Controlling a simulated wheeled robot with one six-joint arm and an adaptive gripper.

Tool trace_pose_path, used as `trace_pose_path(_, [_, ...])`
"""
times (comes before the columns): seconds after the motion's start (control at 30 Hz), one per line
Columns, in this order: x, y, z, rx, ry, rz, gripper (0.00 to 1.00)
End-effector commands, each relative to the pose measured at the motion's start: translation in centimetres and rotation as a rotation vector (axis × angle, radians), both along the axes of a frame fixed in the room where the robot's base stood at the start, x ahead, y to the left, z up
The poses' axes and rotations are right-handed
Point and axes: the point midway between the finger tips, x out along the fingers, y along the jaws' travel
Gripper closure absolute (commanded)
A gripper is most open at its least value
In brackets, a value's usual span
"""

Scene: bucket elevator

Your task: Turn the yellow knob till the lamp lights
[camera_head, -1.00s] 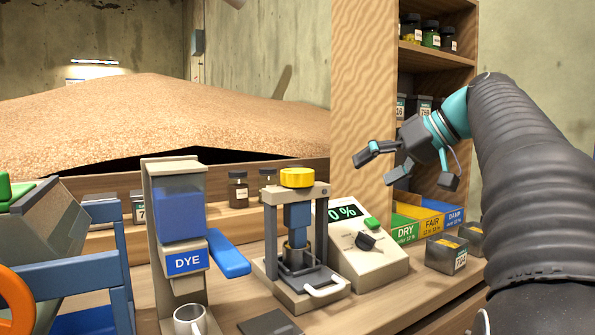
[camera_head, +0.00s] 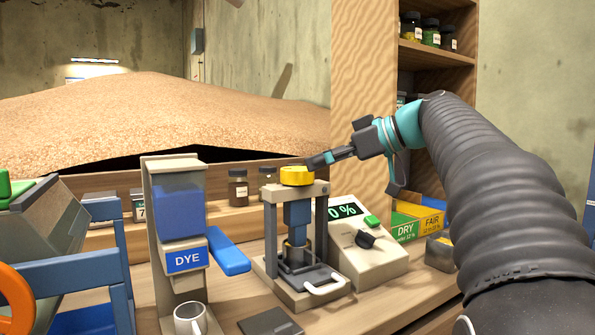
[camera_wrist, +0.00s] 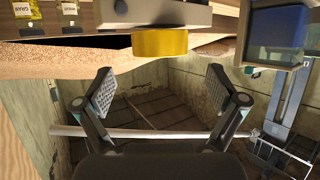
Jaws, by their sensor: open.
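The yellow knob (camera_head: 297,176) sits on top of a grey press frame (camera_head: 270,237) with a blue plunger under it. It also shows in the wrist view (camera_wrist: 160,43), upside down, just beyond and between my fingertips. My gripper (camera_head: 322,160) reaches in from the right, beside the knob's right edge. In the wrist view my gripper (camera_wrist: 160,88) is open, with its fingers spread and nothing between them. I cannot tell whether a fingertip touches the knob. I make out no lit lamp on the press.
A meter (camera_head: 370,250) with a "0 %" display, green button and black dial stands right of the press. A blue dye dispenser (camera_head: 180,210) with a lever and a white mug (camera_head: 190,320) stands left. Dark jars (camera_head: 238,188) stand behind.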

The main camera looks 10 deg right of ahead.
Motion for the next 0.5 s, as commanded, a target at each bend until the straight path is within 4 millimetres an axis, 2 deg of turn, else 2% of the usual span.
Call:
trace_pose_path(0.2, [2.2,2.7,-1.5,0.001,0.003,0.003,0.05])
trace_pose_path(0.5, [3.5,4.3,-2.3,0.0,0.002,0.001,0.05])
